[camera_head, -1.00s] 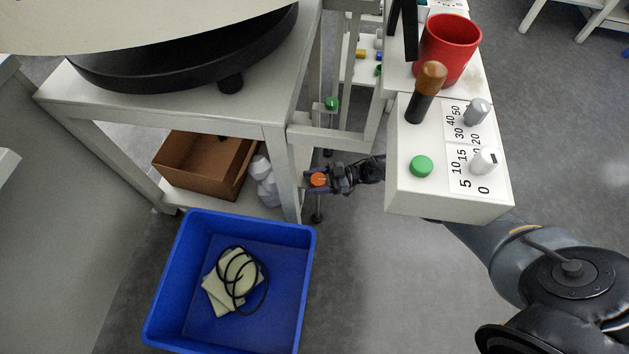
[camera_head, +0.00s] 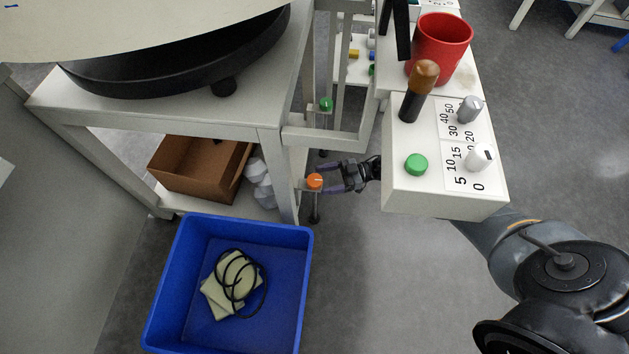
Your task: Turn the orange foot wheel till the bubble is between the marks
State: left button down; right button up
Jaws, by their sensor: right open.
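The orange foot wheel (camera_head: 314,181) sits low at the foot of the white frame, by the near right leg of the table. My right gripper (camera_head: 330,178) is just to the right of the wheel, open, with its fingers pointing left toward it. The fingertips are close to the wheel; I cannot tell whether they touch it. The arm behind the gripper is partly hidden by the white control box. No bubble or marks can be made out in this view. My left gripper is not in view.
The white control box (camera_head: 430,205) with a green button and two knobs overhangs my right arm. A red cup (camera_head: 440,48) stands behind it. A blue bin (camera_head: 180,290) with a cable stands on the floor. A green wheel (camera_head: 326,104) is farther back. A cardboard box (camera_head: 190,170) lies under the table.

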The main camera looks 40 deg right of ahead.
jog(key=shift+v, duration=2.35)
